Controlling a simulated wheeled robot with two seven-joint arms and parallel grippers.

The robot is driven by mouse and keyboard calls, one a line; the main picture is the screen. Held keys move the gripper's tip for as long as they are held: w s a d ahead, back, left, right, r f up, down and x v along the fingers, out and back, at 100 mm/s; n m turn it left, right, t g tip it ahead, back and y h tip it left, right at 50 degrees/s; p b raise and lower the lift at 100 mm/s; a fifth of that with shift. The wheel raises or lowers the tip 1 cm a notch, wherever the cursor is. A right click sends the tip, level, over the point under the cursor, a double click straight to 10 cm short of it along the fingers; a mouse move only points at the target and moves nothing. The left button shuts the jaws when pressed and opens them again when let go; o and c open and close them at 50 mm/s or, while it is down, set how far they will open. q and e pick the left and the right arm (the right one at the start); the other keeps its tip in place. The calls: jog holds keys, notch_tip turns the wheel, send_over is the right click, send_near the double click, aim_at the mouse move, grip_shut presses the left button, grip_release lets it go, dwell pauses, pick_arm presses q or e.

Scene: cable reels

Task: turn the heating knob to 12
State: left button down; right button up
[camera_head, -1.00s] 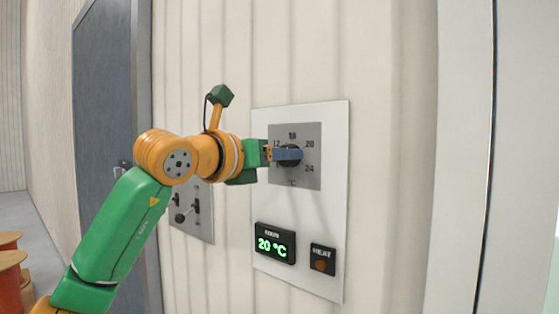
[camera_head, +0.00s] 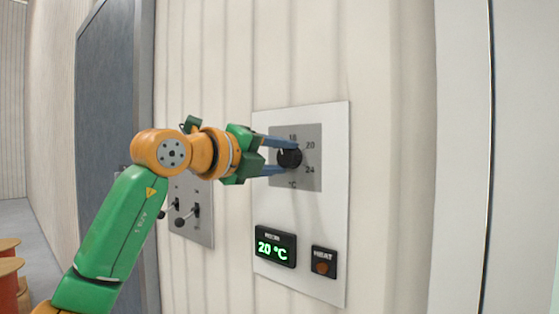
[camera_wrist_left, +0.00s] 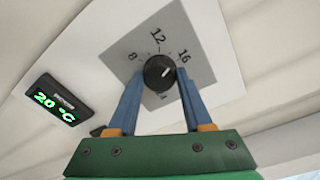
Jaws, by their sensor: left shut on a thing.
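The round black heating knob (camera_head: 291,158) sits on a grey dial plate (camera_head: 312,176) on a white wall panel. My left gripper (camera_head: 287,157) is shut on the knob, with one blue finger on each side, above and below it in the head view. In the left wrist view the knob (camera_wrist_left: 158,75) shows between the fingers, with 8, 12 and 16 around it. Its small pale mark points up and right there, seemingly toward 16. The gripper hides the 12 in the head view. My right gripper is not in view.
Below the dial are a display (camera_head: 275,246) reading 20 °C and a HEAT box (camera_head: 323,262) with a dull orange lamp. A grey switch plate (camera_head: 203,229) with levers is left, under my arm. A dark door (camera_head: 103,90) stands farther left.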

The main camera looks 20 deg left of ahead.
pick_arm(q)
jog(key=n+b, duration=0.1)
jog(key=n, duration=0.5)
jog(key=shift+n+h, duration=0.3)
jog(key=shift+h, duration=0.1)
jog(key=shift+r, duration=0.1)
dwell(0.3)
jog(key=c, duration=0.7)
grip_release()
jog(key=o, duration=0.4)
jog(key=shift+w, duration=0.1)
